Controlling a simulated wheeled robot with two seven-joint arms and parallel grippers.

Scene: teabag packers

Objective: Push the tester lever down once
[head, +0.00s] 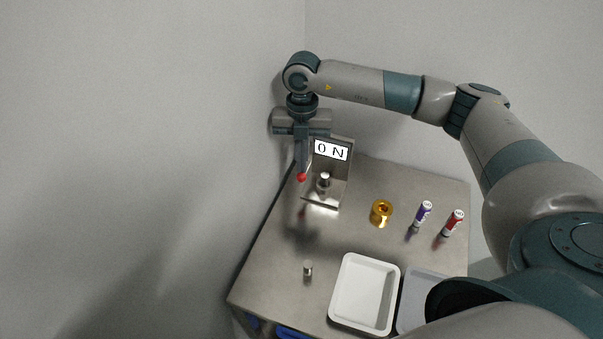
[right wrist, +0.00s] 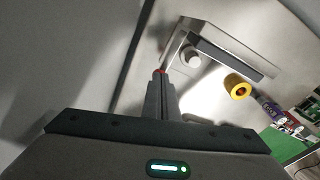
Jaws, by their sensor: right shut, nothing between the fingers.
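The tester (head: 340,172) is a metal stand at the back of the table with a display (head: 331,149) reading "0 N". A small metal cylinder (head: 324,180) stands on its base. The lever's red knob (head: 302,177) is at the tester's left side; the lever arm is mostly hidden. My right gripper (head: 302,170) points down, shut and empty, with its fingertips right at the top of the red knob. In the right wrist view the fingertips (right wrist: 161,76) cover most of the knob (right wrist: 158,71). I cannot tell whether they touch. My left gripper is not in view.
A gold ring-shaped piece (head: 381,213), a purple-labelled tube (head: 424,213) and a red-labelled tube (head: 453,223) stand right of the tester. A white tray (head: 338,317) and another metal cylinder (head: 308,269) are nearer the front. Walls rise close behind and left.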

